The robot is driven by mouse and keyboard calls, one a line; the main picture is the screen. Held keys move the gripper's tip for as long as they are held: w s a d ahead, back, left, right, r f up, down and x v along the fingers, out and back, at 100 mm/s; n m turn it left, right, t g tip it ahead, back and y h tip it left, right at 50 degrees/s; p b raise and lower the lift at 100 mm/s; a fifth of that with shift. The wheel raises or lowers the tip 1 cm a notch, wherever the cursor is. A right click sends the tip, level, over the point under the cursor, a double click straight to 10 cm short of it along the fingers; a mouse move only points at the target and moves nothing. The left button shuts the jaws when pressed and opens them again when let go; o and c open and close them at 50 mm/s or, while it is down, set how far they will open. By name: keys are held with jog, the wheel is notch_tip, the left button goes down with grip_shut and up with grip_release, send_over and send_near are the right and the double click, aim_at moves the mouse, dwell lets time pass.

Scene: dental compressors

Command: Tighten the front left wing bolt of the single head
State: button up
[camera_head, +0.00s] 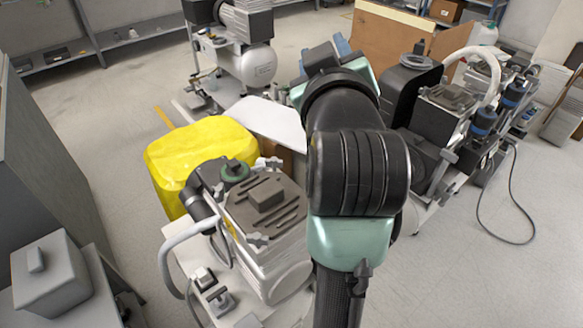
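The single-head compressor (283,238) stands at the lower centre, with a dark ribbed head cover (240,213) on top. A pale wing bolt (257,240) shows at the cover's near edge. Another wing bolt (267,163) shows at its far edge, and a small pale piece at its left edge may be one more. I cannot tell which is the front left one, or how tight any is. My arm crosses the view just right of the compressor and hides its right side. My gripper is not visible; the arm covers whatever is behind it.
A yellow container (195,152) stands behind the compressor, and a white hose (178,243) curves on its left. A grey box (48,270) sits at lower left. Other compressors stand at the back (250,65) and right (450,115). Floor is clear at left and lower right.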

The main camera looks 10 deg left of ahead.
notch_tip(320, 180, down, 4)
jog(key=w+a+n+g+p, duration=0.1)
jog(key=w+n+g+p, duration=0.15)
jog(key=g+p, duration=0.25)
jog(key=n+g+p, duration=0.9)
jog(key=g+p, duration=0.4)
jog(key=p, duration=0.1)
send_near(257, 237)
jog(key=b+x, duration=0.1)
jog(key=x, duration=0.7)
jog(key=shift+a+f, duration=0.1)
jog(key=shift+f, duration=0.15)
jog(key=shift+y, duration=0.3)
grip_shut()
